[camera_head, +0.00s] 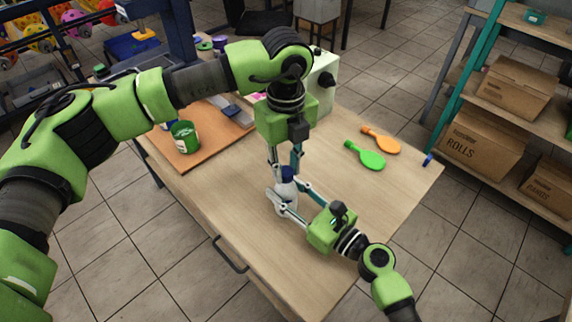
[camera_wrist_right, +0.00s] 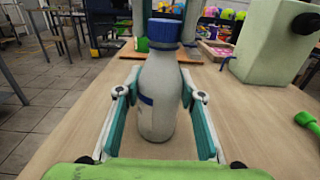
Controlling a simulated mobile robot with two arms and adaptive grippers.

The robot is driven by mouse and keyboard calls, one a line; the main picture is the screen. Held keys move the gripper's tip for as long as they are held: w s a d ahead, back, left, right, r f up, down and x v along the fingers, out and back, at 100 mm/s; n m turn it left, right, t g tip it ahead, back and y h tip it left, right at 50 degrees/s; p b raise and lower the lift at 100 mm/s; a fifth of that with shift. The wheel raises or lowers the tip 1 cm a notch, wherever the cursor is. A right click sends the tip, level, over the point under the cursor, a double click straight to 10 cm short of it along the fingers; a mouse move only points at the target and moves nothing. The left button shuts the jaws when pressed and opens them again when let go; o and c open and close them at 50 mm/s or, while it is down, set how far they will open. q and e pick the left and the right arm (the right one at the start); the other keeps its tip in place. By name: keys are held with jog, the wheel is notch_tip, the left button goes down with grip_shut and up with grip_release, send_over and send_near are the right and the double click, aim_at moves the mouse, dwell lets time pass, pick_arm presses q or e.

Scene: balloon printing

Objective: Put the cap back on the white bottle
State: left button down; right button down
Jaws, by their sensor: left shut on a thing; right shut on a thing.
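The white bottle (camera_head: 286,204) stands upright on the wooden table, and its body with a blue label fills the middle of the right wrist view (camera_wrist_right: 160,95). The blue cap (camera_head: 289,173) is at the top of the bottle's neck, and it also shows in the right wrist view (camera_wrist_right: 163,32). I cannot tell whether it is fully screwed on. My left gripper (camera_head: 286,168) points down from above and is shut on the cap. My right gripper (camera_head: 289,191) comes in low from the front right and is shut around the bottle's body.
A green can (camera_head: 185,137) stands on a brown board (camera_head: 205,151) at the left. A pale green machine (camera_head: 318,80) is behind my left gripper. Green (camera_head: 366,155) and orange (camera_head: 381,141) paddle-shaped items lie at the right. The table's front is clear.

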pick_arm(q)
jog(key=m, duration=1.3)
jog(key=shift+m, duration=0.3)
jog(key=m, duration=2.3)
jog(key=shift+f, duration=0.1)
jog(key=c, duration=1.7)
grip_release()
